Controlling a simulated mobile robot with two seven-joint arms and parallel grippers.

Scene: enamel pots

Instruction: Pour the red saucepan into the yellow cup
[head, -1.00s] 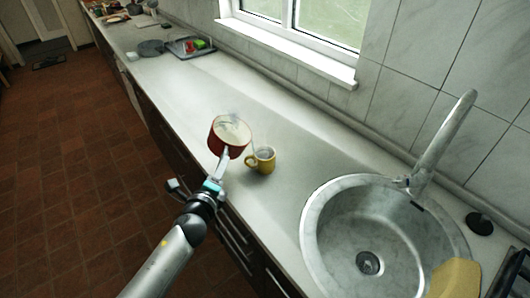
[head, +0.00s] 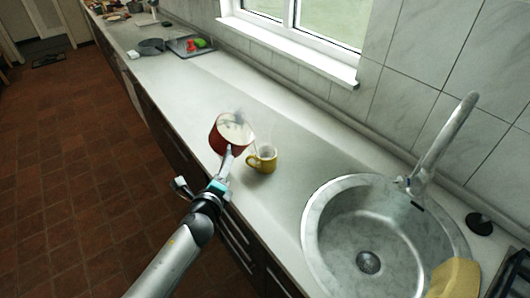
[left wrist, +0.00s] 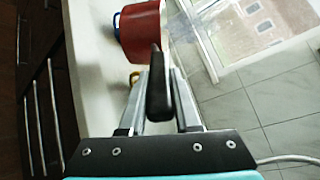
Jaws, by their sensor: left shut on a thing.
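The red saucepan (head: 217,137) is held above the counter, with pale contents showing inside its rim. It is tilted to the right, towards the yellow cup (head: 266,164), which stands upright on the counter just right of and below it. My left gripper (head: 224,166) is shut on the saucepan's handle. In the left wrist view the dark handle (left wrist: 158,88) lies between the fingers, with the red pan wall (left wrist: 141,33) beyond. Only a small yellow bit of the cup (left wrist: 134,78) shows there. I cannot tell whether anything flows into the cup. My right gripper is not in view.
A round metal sink (head: 312,237) with a tall tap (head: 440,142) is to the right, with a yellow cloth (head: 455,279) at its edge. A dark pan (head: 151,46) and a tray (head: 182,45) stand far back. The counter between is clear.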

